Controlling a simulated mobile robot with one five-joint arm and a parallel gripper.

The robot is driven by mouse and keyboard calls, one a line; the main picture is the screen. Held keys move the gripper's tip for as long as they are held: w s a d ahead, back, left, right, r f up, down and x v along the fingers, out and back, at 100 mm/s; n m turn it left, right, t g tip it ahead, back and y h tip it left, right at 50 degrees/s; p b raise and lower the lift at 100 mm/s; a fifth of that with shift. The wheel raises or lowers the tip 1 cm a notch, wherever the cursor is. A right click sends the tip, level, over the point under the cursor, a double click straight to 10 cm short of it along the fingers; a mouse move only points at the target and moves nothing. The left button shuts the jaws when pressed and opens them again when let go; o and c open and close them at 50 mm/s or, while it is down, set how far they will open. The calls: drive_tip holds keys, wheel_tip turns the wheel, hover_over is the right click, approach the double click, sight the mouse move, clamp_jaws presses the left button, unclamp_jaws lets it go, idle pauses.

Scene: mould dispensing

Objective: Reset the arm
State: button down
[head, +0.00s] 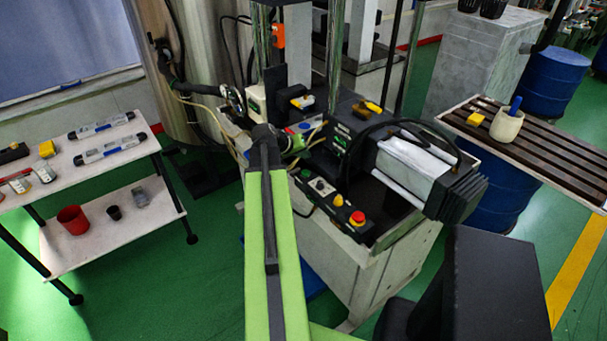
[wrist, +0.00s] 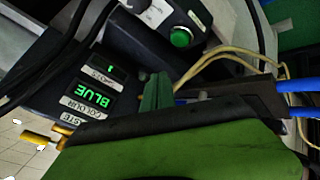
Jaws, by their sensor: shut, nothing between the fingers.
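My arm reaches forward in the head view, its green link ending at the machine bench. My gripper (wrist: 157,92) is shut and empty, with its green tip in front of a dark control box in the wrist view. The box carries a lit display (wrist: 92,95) reading "BLUE" under a colour label and a smaller display reading "1". In the head view the gripper is small and partly hidden by my arm.
A control panel with a red button (head: 357,218) is right of my arm. Cables and hoses (wrist: 225,55) run close to the gripper. A white shelf (head: 85,150) with tools stands left, and a slatted table (head: 545,150) with a pale pot (head: 506,126) stands right.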

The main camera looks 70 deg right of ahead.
idle(0.3)
drive_tip(key=w+a+n+t, duration=0.2)
drive_tip(key=w+a, duration=0.5)
drive_tip(key=w, duration=0.4)
drive_tip(key=w+a+n+t, duration=0.15)
drive_tip(key=w+a, duration=0.45)
drive_tip(key=w, duration=0.6)
drive_tip(key=w+a+f+n+t+y, duration=0.1)
drive_tip(key=w+a+n, duration=0.1)
drive_tip(key=w+a, duration=0.55)
drive_tip(key=w+a+f+n+t+y, duration=0.15)
drive_tip(key=w+a, duration=0.25)
drive_tip(key=a, duration=0.7)
drive_tip(key=w+a+f+n+y, duration=0.1)
drive_tip(key=w+a+n, duration=0.1)
drive_tip(key=a, duration=0.9)
drive_tip(key=w+a+f+n+y, duration=0.1)
drive_tip(key=w+a+f, duration=0.1)
drive_tip(key=a, duration=0.8)
drive_tip(key=s+a+f+n+g+y, duration=0.1)
drive_tip(key=s+a+y, duration=0.1)
drive_tip(key=a, duration=0.5)
drive_tip(key=s+a+n+g+y, duration=0.1)
drive_tip(key=s+a+n+y, duration=0.1)
drive_tip(key=s+a, duration=0.3)
drive_tip(key=a, duration=0.3)
drive_tip(key=shift+s+a+f+g, duration=0.2)
drive_tip(key=shift+s+f+g, duration=0.05)
drive_tip(key=shift+f+g, duration=0.15)
